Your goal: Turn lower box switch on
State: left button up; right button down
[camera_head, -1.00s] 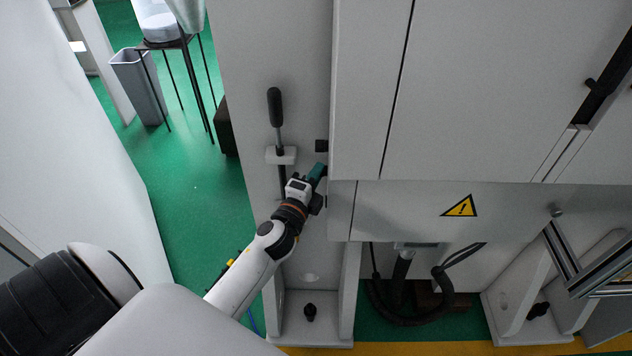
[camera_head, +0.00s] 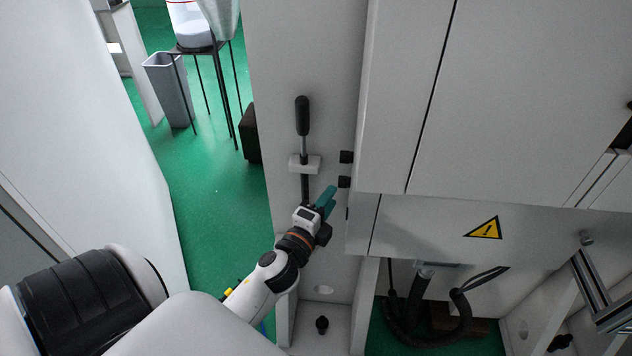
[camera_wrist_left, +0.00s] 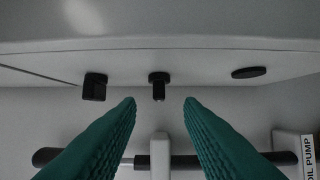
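Two black switches sit on the side of the grey cabinet, an upper one (camera_head: 346,156) and a lower one (camera_head: 344,182). My left gripper (camera_head: 328,196) has teal fingers and is just below and left of the lower switch, apart from it. In the left wrist view the fingers of the gripper (camera_wrist_left: 160,101) are spread, with nothing between them. A black switch with a stem (camera_wrist_left: 158,85) lies ahead of the gap between the tips, and a square black switch (camera_wrist_left: 95,86) is to its left. My right gripper is out of view.
A lever with a black handle (camera_head: 302,116) stands on the panel left of the switches. A flat black oval part (camera_wrist_left: 248,72) and an "OIL PUMP" label (camera_wrist_left: 308,155) are at right in the wrist view. Green floor lies left.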

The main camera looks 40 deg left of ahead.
pick_arm(q)
jog(key=s+d+b, duration=0.1)
jog(key=s, duration=0.5)
jog(key=shift+s, duration=0.25)
jog(key=s+d+f+n+g+h, duration=0.1)
jog(key=s+f+n+g, duration=0.15)
jog(key=f, duration=0.85)
jog(key=s+d+f+n+g, duration=0.2)
jog(key=f+g, duration=0.1)
jog(key=f, duration=0.8)
jog(key=s+d+f+n+g+h, duration=0.1)
jog(key=s+f+n+g, duration=0.15)
jog(key=f, duration=0.85)
jog(key=s+d+f+n+g, duration=0.1)
jog(key=s+f+n+g, duration=0.2)
jog(key=s+f, duration=0.7)
jog(key=s+d+f+n+g, duration=0.1)
jog(key=s+f+n+g, duration=0.2)
jog(key=s+f+g, duration=0.3)
jog(key=s+f, duration=0.4)
jog(key=s, duration=0.5)
jog(key=shift+s+d+n+h, duration=0.15)
jog(key=shift+s+n+h, duration=0.2)
jog(key=shift+n+h, duration=0.05)
jog(key=shift+f, duration=0.1)
